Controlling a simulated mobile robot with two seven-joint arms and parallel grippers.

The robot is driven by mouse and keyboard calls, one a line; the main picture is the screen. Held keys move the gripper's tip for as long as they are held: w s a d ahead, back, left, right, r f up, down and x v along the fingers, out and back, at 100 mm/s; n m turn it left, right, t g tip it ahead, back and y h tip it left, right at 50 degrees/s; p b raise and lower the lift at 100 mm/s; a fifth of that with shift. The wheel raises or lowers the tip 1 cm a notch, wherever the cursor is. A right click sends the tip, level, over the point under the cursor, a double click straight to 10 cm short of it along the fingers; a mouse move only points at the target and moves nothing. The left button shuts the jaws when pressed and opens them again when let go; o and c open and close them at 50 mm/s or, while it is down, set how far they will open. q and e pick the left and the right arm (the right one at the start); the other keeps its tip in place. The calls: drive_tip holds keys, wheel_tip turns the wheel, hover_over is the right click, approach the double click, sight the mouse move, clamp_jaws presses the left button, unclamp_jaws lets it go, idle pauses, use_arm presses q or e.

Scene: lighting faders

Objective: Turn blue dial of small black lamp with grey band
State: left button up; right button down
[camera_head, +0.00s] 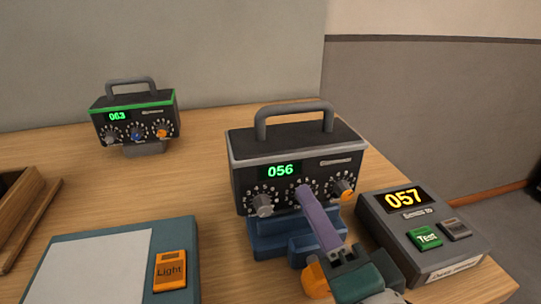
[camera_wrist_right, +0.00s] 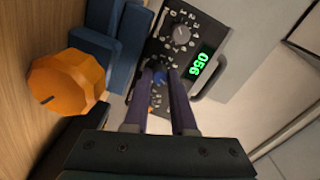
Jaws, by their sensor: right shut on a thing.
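The small black lamp with the grey band (camera_head: 245,160) stands on a blue stand, its green display reading 056. The lamp also shows in the right wrist view (camera_wrist_right: 222,48). Its front has a grey dial (camera_head: 262,206), a middle dial behind my fingers and an orange dial (camera_head: 347,196). My right gripper (camera_head: 306,192) reaches up to the middle dial with its purple fingers. In the wrist view its fingers are shut on the blue dial (camera_wrist_right: 157,78), which shows only partly between them. The head view hides the blue dial. My left gripper is not in view.
A black lamp with a green band (camera_head: 135,101) reads 063 at the back left. A grey box (camera_head: 377,222) reading 057 stands close right of the gripper. A large orange knob (camera_wrist_right: 65,85) is near the hand. A pad with a Light button (camera_head: 170,270) lies front left.

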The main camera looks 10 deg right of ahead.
drive_tip(key=shift+r+n+p, duration=0.1)
drive_tip(key=shift+n+p, duration=0.2)
drive_tip(key=shift+n, duration=0.7)
drive_tip(key=c, duration=1)
unclamp_jaws()
drive_tip(key=shift+s, duration=0.1)
drive_tip(key=s, duration=0.9)
drive_tip(key=shift+s+d, duration=0.2)
drive_tip(key=shift+s, duration=0.2)
